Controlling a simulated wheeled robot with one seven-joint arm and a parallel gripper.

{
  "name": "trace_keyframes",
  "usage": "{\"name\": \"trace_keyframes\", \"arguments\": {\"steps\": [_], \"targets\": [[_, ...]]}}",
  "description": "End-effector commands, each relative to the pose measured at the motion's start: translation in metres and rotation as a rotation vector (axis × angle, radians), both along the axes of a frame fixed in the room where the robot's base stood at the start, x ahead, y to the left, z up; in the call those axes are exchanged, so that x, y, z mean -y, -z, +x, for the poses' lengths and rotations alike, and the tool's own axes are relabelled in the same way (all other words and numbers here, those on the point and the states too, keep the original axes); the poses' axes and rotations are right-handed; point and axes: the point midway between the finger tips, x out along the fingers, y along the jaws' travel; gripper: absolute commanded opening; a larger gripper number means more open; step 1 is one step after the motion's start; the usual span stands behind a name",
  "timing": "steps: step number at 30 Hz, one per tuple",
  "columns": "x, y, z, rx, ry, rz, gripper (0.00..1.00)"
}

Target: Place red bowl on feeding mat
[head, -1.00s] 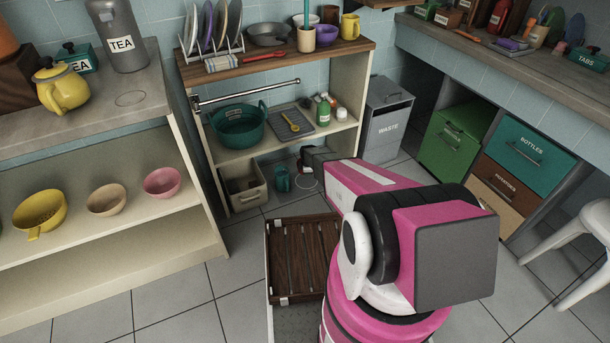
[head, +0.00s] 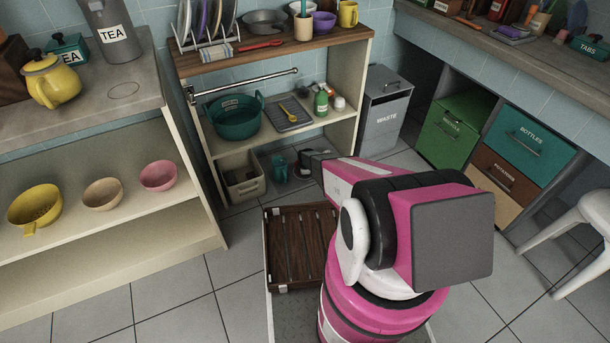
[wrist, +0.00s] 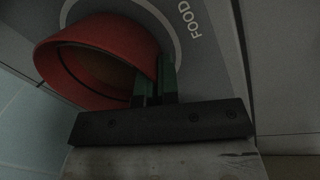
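The red bowl (wrist: 105,50) fills the upper left of the wrist view, with its opening facing the lower left of the picture. My gripper (wrist: 154,85) is shut on the bowl's rim, one green finger inside the wall and one outside. The feeding mat (wrist: 205,55) is grey with a white ring and the word FOOD. The bowl is over the ring, covering part of it; I cannot tell whether it touches the mat. In the head view my arm hides the bowl and the fingers.
A teal mug (head: 279,167) and a beige bin (head: 241,181) stand in the shelf's bottom level, close to my gripper. The shelf board above holds a green basin (head: 236,120). A grey waste bin (head: 385,110) stands to the right.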

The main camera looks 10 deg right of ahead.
Motion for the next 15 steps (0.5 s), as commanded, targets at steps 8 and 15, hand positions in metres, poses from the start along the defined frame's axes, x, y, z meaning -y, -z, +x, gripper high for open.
{"name": "trace_keyframes", "arguments": {"steps": [8,15], "targets": [[0.0001,0.0014,0.0000,0.001,0.000,0.000,0.00],[0.0000,0.0042,-0.0001,0.001,0.000,0.000,0.28]]}}
